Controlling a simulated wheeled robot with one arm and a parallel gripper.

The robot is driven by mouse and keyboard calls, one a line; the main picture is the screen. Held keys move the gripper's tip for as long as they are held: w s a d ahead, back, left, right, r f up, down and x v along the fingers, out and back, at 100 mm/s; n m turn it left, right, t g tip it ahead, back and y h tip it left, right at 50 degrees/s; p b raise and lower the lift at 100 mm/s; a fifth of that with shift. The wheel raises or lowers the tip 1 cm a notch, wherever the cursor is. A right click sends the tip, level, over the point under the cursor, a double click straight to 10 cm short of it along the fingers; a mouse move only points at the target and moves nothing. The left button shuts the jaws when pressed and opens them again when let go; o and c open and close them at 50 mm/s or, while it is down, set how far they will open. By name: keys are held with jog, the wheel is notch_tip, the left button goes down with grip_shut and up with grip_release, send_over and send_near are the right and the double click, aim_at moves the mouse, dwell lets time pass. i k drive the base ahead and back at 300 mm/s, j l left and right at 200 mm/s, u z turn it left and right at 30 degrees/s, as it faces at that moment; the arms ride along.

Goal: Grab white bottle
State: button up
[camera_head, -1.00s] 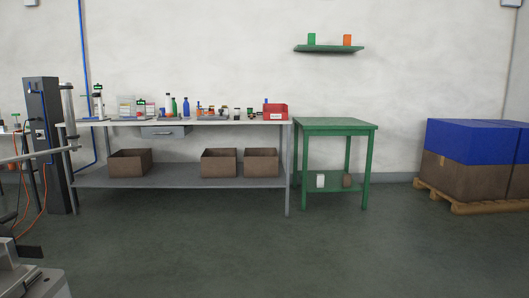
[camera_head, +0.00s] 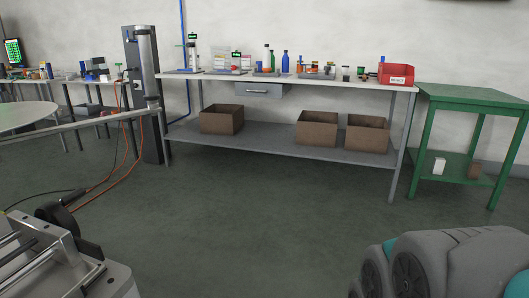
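A slim white bottle (camera_head: 266,57) stands toward the back of the grey workbench top (camera_head: 220,76), left of a green bottle (camera_head: 271,59) and a blue bottle (camera_head: 285,62). It is small in the picture and its details are hard to make out. A white container (camera_head: 438,166) stands on the lower shelf of the green table (camera_head: 462,98) at the right. I cannot tell whether it is a bottle. My gripper is not in view.
The bench also bears a red bin (camera_head: 397,75) and several small containers. Brown boxes (camera_head: 222,119) sit on its lower shelf. A metal machine (camera_head: 70,260) fills the lower left. A dark column (camera_head: 146,95) stands left of the bench. The floor (camera_head: 250,210) before the bench is clear.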

aim_at(267, 55)
jog(key=i, duration=1.05)
jog(key=i+j, duration=0.15)
jog(key=i, duration=0.85)
jog(key=i+z, duration=0.3)
jog(key=i, duration=0.2)
jog(key=i+j+z, duration=0.35)
jog(key=i, duration=0.15)
jog(key=i+l+u, duration=0.15)
jog(key=i, duration=0.3)
jog(key=i+u, duration=0.1)
jog(key=i, duration=0.35)
